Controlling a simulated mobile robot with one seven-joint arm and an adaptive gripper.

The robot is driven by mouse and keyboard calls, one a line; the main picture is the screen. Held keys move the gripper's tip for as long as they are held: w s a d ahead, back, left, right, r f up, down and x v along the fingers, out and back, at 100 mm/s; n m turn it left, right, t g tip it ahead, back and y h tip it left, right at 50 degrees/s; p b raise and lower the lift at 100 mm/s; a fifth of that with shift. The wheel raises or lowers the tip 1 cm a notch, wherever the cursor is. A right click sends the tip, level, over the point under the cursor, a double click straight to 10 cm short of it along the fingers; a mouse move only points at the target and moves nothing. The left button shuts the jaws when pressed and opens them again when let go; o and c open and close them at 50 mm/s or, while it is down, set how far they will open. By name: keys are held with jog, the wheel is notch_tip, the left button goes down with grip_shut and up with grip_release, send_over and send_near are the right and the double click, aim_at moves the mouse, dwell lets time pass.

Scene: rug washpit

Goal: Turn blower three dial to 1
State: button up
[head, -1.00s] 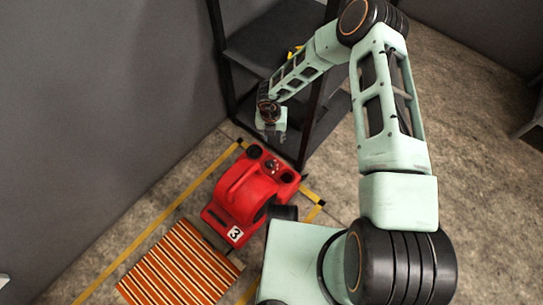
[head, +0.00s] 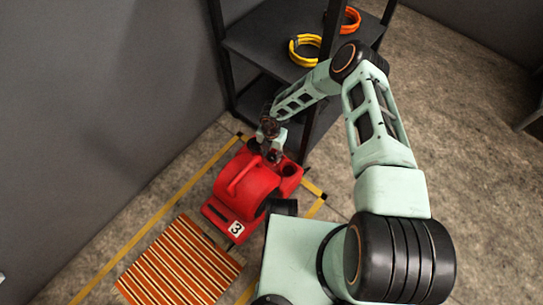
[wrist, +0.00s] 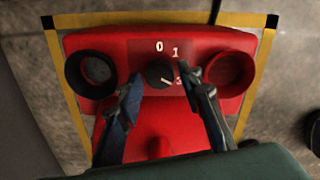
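The red blower (head: 246,185), marked with a 3, stands on the floor inside a yellow taped outline. In the wrist view its red top panel (wrist: 118,48) carries a small black dial (wrist: 159,72), with the numbers 0, 1 and 3 readable around it. A white mark on the dial points to the lower right, towards the 3. My gripper (wrist: 161,76) is open, one finger left and one right of the dial, with gaps to it. In the head view my gripper (head: 273,152) is over the far end of the blower and hides the dial.
A black shelf rack (head: 262,45) stands close behind the blower, with a yellow coil (head: 304,50) and an orange coil (head: 350,20) on it. A striped orange rug (head: 180,262) lies in front. A grey wall (head: 120,110) is at the left.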

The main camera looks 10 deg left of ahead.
jog(key=shift+f, duration=0.4)
jog(key=shift+c, duration=0.3)
jog(key=c, duration=0.8)
